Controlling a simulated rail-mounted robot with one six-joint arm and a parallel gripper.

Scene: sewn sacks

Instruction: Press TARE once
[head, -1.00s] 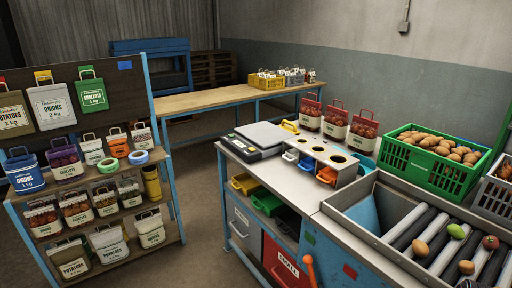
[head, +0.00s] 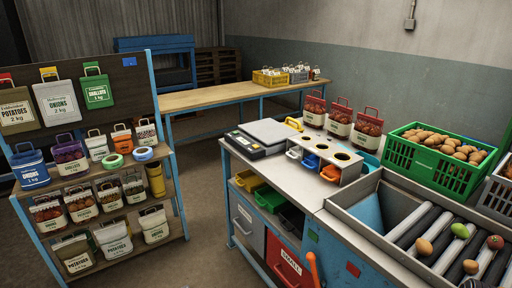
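A bench scale with a pale flat weighing plate (head: 268,132) and a dark front panel (head: 246,146) stands at the back left corner of the grey workbench. The plate looks empty. The TARE button is too small to pick out on the panel. A yellow handle-like object (head: 293,124) is at the plate's right edge. My gripper is not in the head view.
A bracket with round holes (head: 325,152) stands right of the scale, with red sacks (head: 340,121) behind it. A green crate of potatoes (head: 437,157) and a roller conveyor (head: 440,235) are at the right. A shelf of sacks (head: 95,180) stands left; floor between is clear.

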